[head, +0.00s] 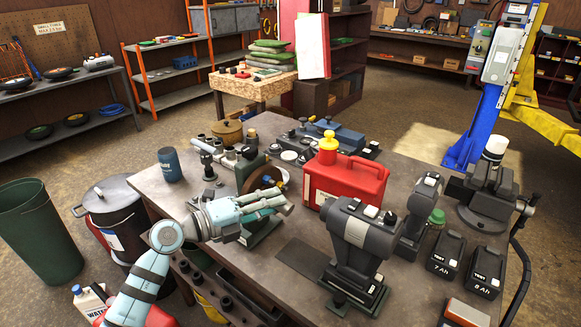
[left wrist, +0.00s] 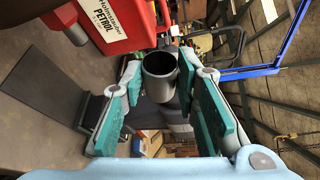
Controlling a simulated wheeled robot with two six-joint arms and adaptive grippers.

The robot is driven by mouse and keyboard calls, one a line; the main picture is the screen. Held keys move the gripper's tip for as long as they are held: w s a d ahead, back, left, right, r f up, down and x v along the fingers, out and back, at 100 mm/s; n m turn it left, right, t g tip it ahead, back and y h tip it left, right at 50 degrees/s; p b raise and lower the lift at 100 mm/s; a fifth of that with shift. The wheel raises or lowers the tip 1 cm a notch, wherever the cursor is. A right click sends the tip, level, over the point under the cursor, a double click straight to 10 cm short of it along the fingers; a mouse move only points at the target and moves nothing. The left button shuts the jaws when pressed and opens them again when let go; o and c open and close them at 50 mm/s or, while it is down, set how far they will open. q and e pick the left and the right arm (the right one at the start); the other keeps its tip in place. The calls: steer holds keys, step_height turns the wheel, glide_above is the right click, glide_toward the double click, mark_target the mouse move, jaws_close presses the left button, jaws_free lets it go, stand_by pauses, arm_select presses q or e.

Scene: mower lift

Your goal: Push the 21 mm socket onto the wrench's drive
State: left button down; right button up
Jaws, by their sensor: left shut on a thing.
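My left gripper (head: 287,203), with teal finger pads, is above the workbench beside the red petrol can. In the left wrist view its fingers (left wrist: 168,105) are on either side of a dark grey hollow cylinder, apparently the socket (left wrist: 160,76), with its round opening showing. No size mark is readable. In the head view the fingers hide the socket. A dark grey power tool (head: 365,228), possibly the wrench, stands on the bench to the right of the gripper. A similar smaller tool (head: 420,205) stands behind it. I cannot make out a drive on either. My right gripper is not in view.
The red petrol can (head: 345,185) with a yellow cap stands close behind the gripper. A bench vice (head: 485,190) and two batteries (head: 446,252) (head: 487,270) are on the right. Socket-like parts (head: 207,160) stand at the back left. Bare bench (head: 285,285) lies in front.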

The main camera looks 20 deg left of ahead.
arm_select(q)
steer(key=w+d+r+n+h+p, duration=0.1)
steer(key=w+d+r+n, duration=0.1)
steer(key=w+d+r, duration=0.25)
steer(key=shift+t, duration=0.3)
steer(key=f+b, duration=0.1)
steer(key=s+f+b, duration=0.1)
steer(key=f, duration=0.1)
steer(key=d+f+b, duration=0.1)
steer(key=b, duration=0.1)
steer(key=shift+s+f, duration=0.3)
steer(key=shift+w+a, duration=0.1)
steer(key=shift+p, duration=0.55)
